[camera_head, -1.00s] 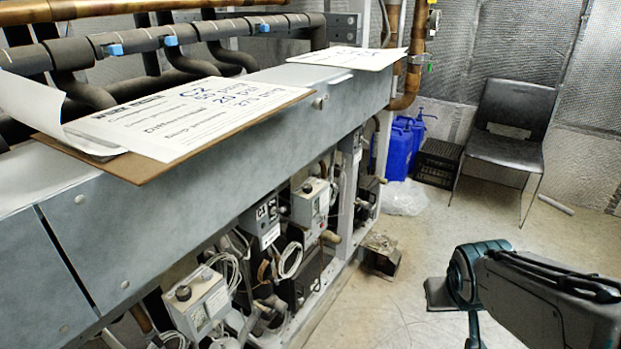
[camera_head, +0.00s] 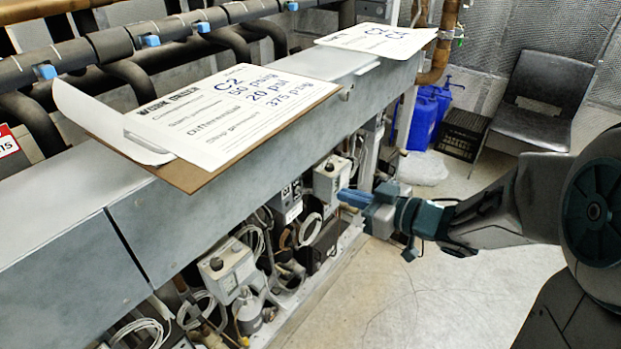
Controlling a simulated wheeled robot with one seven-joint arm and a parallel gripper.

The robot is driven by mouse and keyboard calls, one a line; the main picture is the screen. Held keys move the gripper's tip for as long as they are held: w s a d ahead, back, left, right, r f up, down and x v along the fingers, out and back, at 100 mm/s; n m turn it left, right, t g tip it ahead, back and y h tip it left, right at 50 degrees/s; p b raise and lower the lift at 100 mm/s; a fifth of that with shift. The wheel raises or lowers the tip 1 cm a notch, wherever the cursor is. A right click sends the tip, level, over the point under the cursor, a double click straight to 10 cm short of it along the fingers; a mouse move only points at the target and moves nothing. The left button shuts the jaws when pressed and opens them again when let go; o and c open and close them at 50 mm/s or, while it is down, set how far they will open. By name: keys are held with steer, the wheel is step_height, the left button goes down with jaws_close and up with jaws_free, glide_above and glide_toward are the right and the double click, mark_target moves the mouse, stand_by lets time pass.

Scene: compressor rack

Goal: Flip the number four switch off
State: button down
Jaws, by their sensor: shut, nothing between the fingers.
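My gripper (camera_head: 345,196) has blue fingers that look closed together, with nothing seen between them. It points left, toward the front of the rack, with its tips in front of or beside a pale control box (camera_head: 330,178); I cannot tell whether they touch. Left of that box is a dark-topped grey switch box (camera_head: 288,203) with a small label too small to read surely now. Another pale box with a black knob (camera_head: 227,268) sits lower left. No switch lever can be made out clearly, so I cannot tell its position or which one is number four.
A grey rack beam (camera_head: 210,220) overhangs the boxes and carries a clipboard (camera_head: 190,178) and a second sheet (camera_head: 375,40). Cables and pipes hang among the boxes. A black chair (camera_head: 530,105), blue jugs (camera_head: 425,115) and a black crate (camera_head: 462,135) stand behind. The floor (camera_head: 400,300) front right is clear.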

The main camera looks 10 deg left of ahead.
mark_target(296, 182)
steer(key=shift+s+a, duration=0.1)
steer(key=shift+s, duration=0.05)
steer(key=shift+a, duration=0.1)
steer(key=x, duration=1)
steer(key=shift+s, duration=0.1)
steer(key=shift+b, duration=0.45)
